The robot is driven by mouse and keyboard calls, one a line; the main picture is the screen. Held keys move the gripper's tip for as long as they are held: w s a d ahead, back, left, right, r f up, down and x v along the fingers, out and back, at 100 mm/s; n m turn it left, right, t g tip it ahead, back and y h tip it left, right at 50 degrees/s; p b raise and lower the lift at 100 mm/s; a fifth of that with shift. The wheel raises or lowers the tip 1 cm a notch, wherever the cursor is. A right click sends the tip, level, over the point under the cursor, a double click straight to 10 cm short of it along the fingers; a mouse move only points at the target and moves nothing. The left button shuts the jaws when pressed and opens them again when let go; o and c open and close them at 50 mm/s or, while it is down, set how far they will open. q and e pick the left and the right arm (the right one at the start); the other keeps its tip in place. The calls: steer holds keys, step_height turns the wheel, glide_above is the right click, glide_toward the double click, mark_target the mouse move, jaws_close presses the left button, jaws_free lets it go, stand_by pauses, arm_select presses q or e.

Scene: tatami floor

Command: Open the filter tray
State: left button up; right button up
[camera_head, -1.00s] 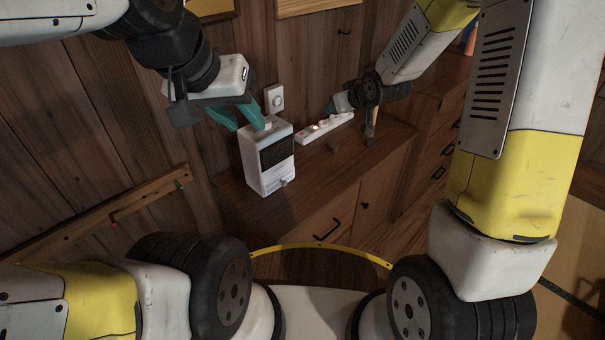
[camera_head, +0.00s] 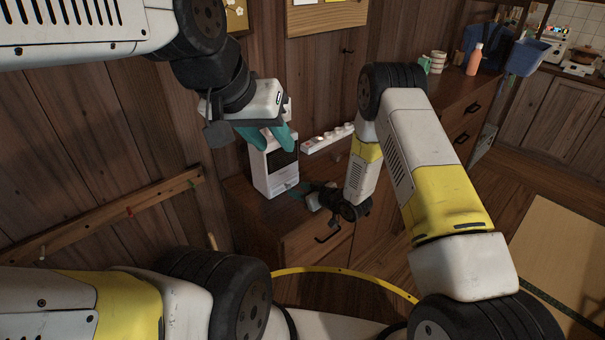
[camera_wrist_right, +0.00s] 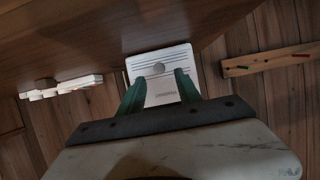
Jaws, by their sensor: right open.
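A white box-shaped appliance (camera_head: 274,181) with a dark front panel stands upright on the wooden cabinet. Its filter tray cannot be clearly made out. My left gripper (camera_head: 268,143) is at the top of the appliance, its teal fingers spread apart; contact cannot be told. My right gripper (camera_head: 304,190) is low beside the front right of the appliance, its fingers partly hidden.
A white power strip (camera_head: 328,138) lies on the cabinet top (camera_head: 240,190) behind the appliance. Cups (camera_head: 438,62), a bottle (camera_head: 474,60) and a blue bin (camera_head: 526,57) are farther right. A wooden rail (camera_head: 110,212) runs along the left wall.

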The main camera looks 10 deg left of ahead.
mark_target(290, 187)
steer(key=shift+x, duration=2.3)
jaws_close()
